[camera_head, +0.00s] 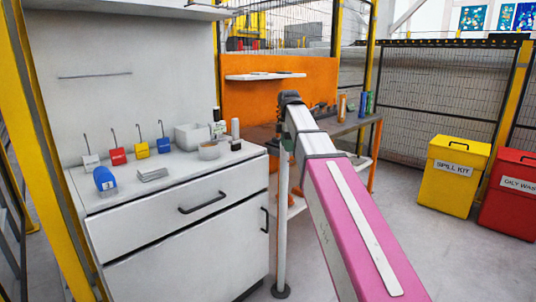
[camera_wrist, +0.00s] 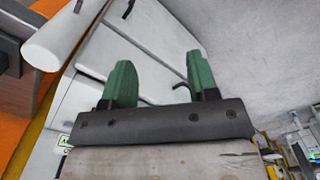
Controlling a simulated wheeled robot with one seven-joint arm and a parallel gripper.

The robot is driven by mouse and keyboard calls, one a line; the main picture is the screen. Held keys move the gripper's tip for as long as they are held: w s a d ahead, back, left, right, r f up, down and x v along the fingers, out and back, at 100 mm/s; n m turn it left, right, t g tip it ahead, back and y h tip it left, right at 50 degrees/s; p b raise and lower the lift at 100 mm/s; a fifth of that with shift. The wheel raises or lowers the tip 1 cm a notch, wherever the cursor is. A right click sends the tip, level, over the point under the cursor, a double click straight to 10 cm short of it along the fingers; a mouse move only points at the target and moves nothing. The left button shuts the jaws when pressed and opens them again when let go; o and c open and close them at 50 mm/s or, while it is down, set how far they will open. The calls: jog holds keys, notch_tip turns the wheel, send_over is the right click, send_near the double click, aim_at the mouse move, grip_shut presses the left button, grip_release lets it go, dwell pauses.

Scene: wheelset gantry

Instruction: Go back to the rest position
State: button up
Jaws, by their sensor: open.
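My gripper (camera_wrist: 160,78) shows in the wrist view as two green fingers on a dark bar. The fingers stand well apart with nothing between them. In the head view my pink and white arm reaches up from the bottom right, and its dark far end is near the middle, by the workbench (camera_head: 350,123). The fingers cannot be made out clearly there. Behind the fingers in the wrist view is the white drawer cabinet (camera_wrist: 150,50), apart from them, seen tilted.
The white cabinet (camera_head: 190,222) carries padlocks, a blue item (camera_head: 104,179) and small containers. A white post (camera_head: 282,225) stands beside my arm. A yellow spill kit bin (camera_head: 450,178) and red waste bin (camera_head: 509,196) stand right. Floor between arm and bins is clear.

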jog(key=s+d+f+m, duration=0.2)
jog(key=f+m, duration=0.1)
jog(key=f, duration=0.5)
jog(key=s+d+f+m, duration=0.2)
jog(key=s+f+m, duration=0.1)
jog(key=f, duration=0.4)
jog(key=s+d+f+m, duration=0.2)
jog(key=f+m, duration=0.1)
jog(key=f, duration=0.5)
jog(key=s+d+f+m, duration=0.2)
jog(key=s+f+m, duration=0.3)
jog(key=s+f, duration=0.2)
jog(key=s+d+f+m, duration=0.3)
jog(key=s+f+m, duration=0.2)
jog(key=f, duration=0.6)
jog(key=shift+s+d+f+m, duration=0.15)
jog(key=shift+s+f+m, duration=0.2)
jog(key=shift+s, duration=0.6)
jog(key=shift+r, duration=0.1)
